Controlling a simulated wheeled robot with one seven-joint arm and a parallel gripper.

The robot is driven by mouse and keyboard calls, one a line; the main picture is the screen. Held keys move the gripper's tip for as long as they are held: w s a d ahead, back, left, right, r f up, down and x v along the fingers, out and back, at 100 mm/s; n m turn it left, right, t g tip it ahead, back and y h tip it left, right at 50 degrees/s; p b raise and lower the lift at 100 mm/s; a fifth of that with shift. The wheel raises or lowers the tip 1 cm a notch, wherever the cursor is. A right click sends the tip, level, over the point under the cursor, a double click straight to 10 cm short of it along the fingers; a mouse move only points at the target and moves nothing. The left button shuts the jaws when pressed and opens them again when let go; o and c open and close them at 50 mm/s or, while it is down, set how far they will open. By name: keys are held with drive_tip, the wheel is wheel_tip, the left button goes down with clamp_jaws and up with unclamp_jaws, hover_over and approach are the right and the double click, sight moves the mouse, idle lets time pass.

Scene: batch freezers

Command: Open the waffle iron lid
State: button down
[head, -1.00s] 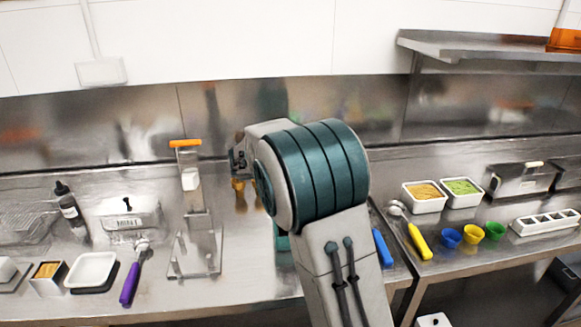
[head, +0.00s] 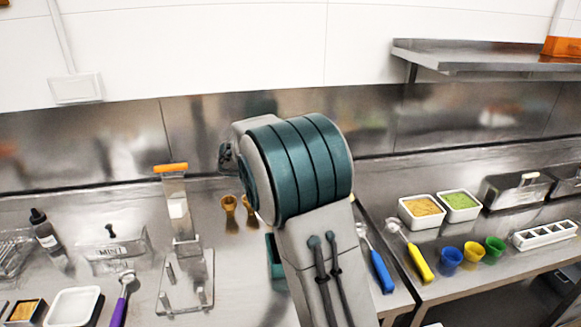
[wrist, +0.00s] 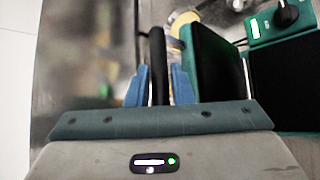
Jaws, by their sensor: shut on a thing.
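In the head view, my arm hides most of the iron; only a teal piece (head: 275,257) shows. My fingers are hidden there.
Two brown cones (head: 229,206) stand left of my arm. A stand with an orange handle (head: 171,168) is further left. A blue-handled scoop (head: 381,270) and a yellow-handled scoop (head: 419,264) lie to the right. A steel shelf (head: 480,55) overhangs the right side.

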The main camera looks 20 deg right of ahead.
drive_tip(key=shift+s+d+f, duration=0.1)
drive_tip(key=shift+d+f, duration=0.05)
drive_tip(key=shift+f, duration=0.1)
drive_tip(key=c, duration=1.4)
unclamp_jaws()
drive_tip(key=shift+r, duration=0.1)
drive_tip(key=shift+a+r, duration=0.15)
drive_tip(key=shift+a, duration=0.25)
drive_tip(key=b+v, duration=0.3)
drive_tip(key=v, duration=1)
